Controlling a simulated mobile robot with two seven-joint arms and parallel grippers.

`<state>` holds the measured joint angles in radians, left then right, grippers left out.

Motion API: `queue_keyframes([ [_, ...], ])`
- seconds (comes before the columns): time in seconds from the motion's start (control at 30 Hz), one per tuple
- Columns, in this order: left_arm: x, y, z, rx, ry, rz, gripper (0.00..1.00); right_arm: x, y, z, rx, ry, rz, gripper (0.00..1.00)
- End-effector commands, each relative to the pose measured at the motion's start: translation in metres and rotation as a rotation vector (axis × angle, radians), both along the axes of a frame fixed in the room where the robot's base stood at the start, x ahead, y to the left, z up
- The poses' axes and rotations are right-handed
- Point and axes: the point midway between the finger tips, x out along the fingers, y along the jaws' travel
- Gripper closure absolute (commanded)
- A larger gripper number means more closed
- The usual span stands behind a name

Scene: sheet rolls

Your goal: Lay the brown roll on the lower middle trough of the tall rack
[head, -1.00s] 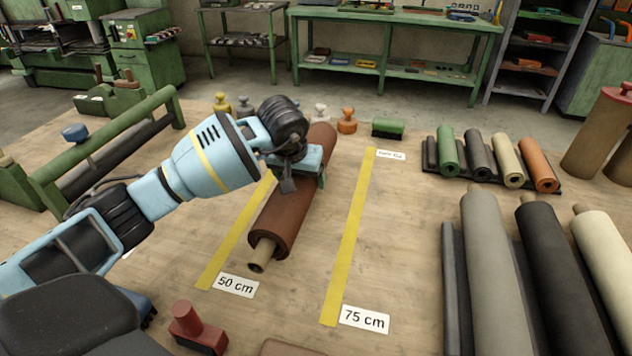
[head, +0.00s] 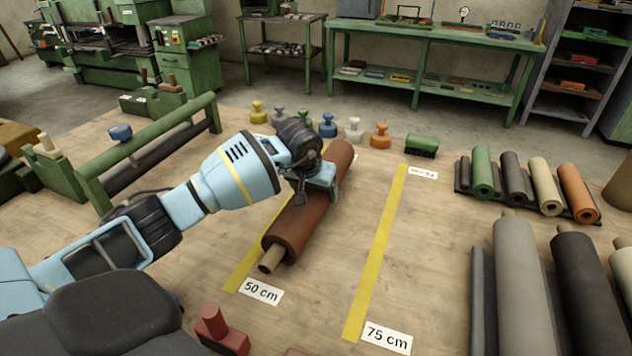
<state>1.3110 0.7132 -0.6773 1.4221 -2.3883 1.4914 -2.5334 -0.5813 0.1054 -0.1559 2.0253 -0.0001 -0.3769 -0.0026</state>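The brown roll (head: 308,214) lies slantwise over the table, with its pale core sticking out at the near end. It overlaps the yellow line marked 50 cm; whether it touches the table is hard to tell. My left gripper (head: 314,190) is on the upper half of the roll, its fingers on either side and shut on it. The far finger is partly hidden. My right gripper is not in view. I cannot make out a tall rack with troughs in this view.
A green frame with a dark roller (head: 150,160) stands at left. Several stamps (head: 354,130) and a green brush (head: 421,145) line the back. Small rolls (head: 515,178) and large rolls (head: 525,285) lie at right. A red stamp (head: 220,328) is in front. Table around the 75 cm line is clear.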

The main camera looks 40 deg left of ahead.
Motion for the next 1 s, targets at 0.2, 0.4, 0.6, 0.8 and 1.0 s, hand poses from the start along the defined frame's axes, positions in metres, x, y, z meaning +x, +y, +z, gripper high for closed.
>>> queue_keyframes([
  [0.2, 0.004, 0.001, -0.001, -0.002, -0.022, 0.0, 0.9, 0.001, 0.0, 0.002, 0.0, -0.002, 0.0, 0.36],
  [0.4, 0.004, 0.001, -0.001, -0.001, -0.021, 0.001, 0.9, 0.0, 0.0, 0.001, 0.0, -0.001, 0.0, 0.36],
  [0.6, 0.001, 0.0, -0.009, 0.0, -0.006, 0.001, 0.07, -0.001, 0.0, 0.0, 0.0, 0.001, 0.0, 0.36],
  [0.8, 0.001, 0.0, -0.009, 0.0, -0.005, 0.001, 0.0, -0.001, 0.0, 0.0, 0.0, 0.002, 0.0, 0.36],
  [1.0, 0.0, 0.0, -0.003, 0.0, -0.007, 0.001, 0.0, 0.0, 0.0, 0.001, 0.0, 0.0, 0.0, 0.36],
])
